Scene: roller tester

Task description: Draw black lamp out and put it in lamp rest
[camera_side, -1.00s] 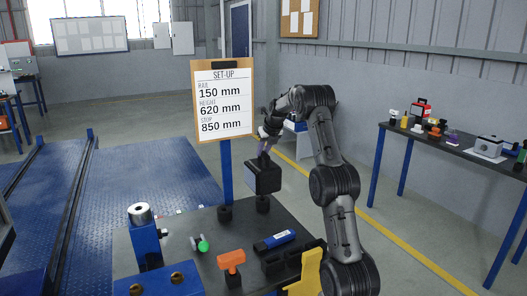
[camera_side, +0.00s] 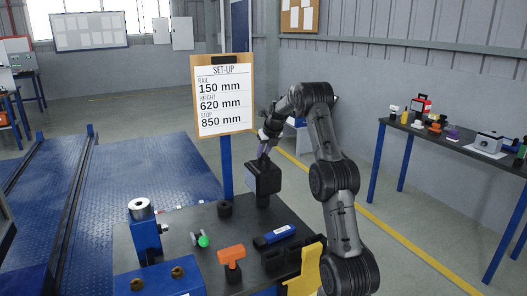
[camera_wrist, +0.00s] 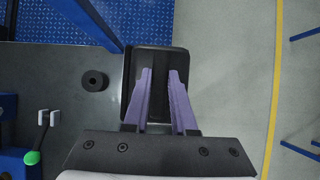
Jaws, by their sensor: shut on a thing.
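The black lamp (camera_side: 264,179) is a dark box at the far edge of the bench, in the middle of the side view. In the wrist view the lamp (camera_wrist: 157,60) lies under the purple fingers. My gripper (camera_side: 264,156) is shut on its top part. A round black piece (camera_side: 262,200) sits directly below the lamp; I cannot tell whether they touch. A similar black ring (camera_side: 225,208) stands to its left, empty, and shows in the wrist view (camera_wrist: 94,81). I cannot tell which piece is the lamp rest.
A set-up board (camera_side: 223,95) on a blue post stands just left of my gripper.

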